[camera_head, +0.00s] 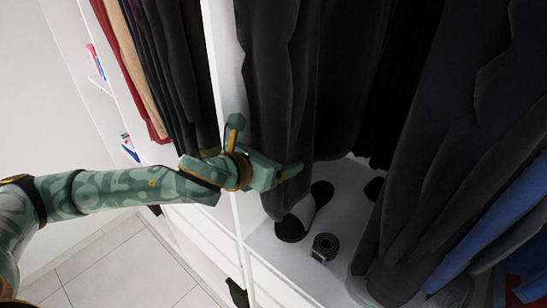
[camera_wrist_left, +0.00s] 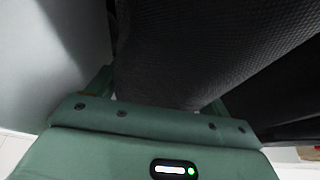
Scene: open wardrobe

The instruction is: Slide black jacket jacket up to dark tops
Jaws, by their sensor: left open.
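Several black garments hang in the wardrobe's right bay in the head view. One long black garment (camera_head: 275,70) hangs at the bay's left side, beside the white divider. Another large black garment (camera_head: 440,150) hangs to the right, with a gap between them. I cannot tell which is the jacket. My left gripper (camera_head: 287,172) is open in front of the left garment's lower part. In the left wrist view, dark textured cloth (camera_wrist_left: 190,55) fills the space ahead of and between the open fingers (camera_wrist_left: 158,95). Whether they touch it is unclear. My right gripper is not in view.
The white divider (camera_head: 225,75) stands close to my left wrist. Shoes (camera_head: 303,212) and a coiled black belt (camera_head: 325,246) lie on the shelf below. Blue clothing (camera_head: 490,230) hangs at the far right. Red, tan and dark clothes (camera_head: 145,70) hang in the left bay.

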